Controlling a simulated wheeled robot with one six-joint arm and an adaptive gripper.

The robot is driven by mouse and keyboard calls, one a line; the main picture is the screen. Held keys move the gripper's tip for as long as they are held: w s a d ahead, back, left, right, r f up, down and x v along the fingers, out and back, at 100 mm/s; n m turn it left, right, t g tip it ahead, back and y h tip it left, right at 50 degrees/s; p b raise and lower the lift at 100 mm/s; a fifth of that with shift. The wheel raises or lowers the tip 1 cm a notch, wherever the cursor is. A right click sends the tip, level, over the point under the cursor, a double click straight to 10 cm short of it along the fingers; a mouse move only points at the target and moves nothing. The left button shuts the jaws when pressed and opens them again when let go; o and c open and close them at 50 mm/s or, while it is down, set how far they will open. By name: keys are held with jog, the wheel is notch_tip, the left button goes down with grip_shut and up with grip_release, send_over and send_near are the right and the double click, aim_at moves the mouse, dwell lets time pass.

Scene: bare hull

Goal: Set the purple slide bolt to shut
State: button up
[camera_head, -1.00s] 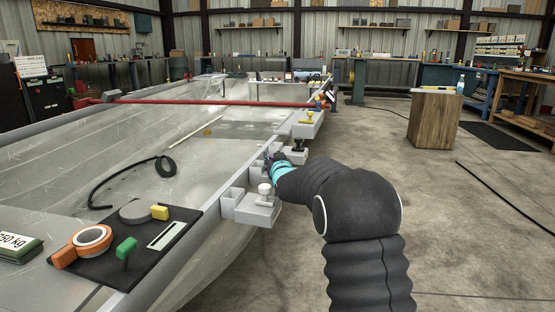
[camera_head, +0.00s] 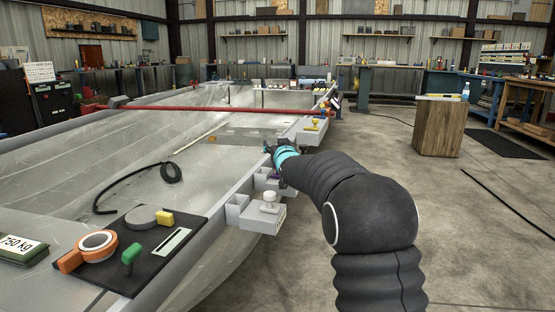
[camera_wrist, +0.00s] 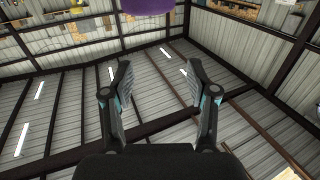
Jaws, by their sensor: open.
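The purple slide bolt (camera_head: 275,174) shows as a small purple patch on a grey bracket along the hull's right rim. It is partly hidden, and I cannot tell how far its bolt is slid. My gripper (camera_head: 268,147) is at the end of the black arm, just above and beyond the purple patch in the head view. In the wrist view my gripper (camera_wrist: 157,80) has its two fingers apart with nothing between them. A rounded purple shape (camera_wrist: 147,8), likely the bolt's knob, is cut off at the top edge there, beyond the fingertips.
A white-knobbed bracket (camera_head: 269,208) sits nearer on the rim, and a yellow-knobbed one (camera_head: 312,125) farther along. A black panel (camera_head: 125,265) with coloured fittings lies at the near left. A red bar (camera_head: 220,109) crosses the hull.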

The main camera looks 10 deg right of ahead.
jog(key=shift+r, duration=1.6)
jog(key=shift+s, duration=0.1)
jog(key=s+d+r+m+g+h+p, duration=0.1)
jog(key=s+d+g+p, duration=0.15)
jog(key=s, duration=1.15)
jog(key=s+d+r+g+h+p, duration=0.1)
jog(key=s+g+p, duration=0.25)
jog(key=s, duration=0.95)
jog(key=s+f+g+p, duration=0.1)
jog(key=s+f+g, duration=0.2)
jog(key=s, duration=1.2)
jog(key=s+f+g+p, duration=0.2)
jog(key=s+f, duration=0.6)
jog(key=s, duration=0.8)
jog(key=shift+d+g, duration=0.35)
jog(key=shift+g, duration=0.35)
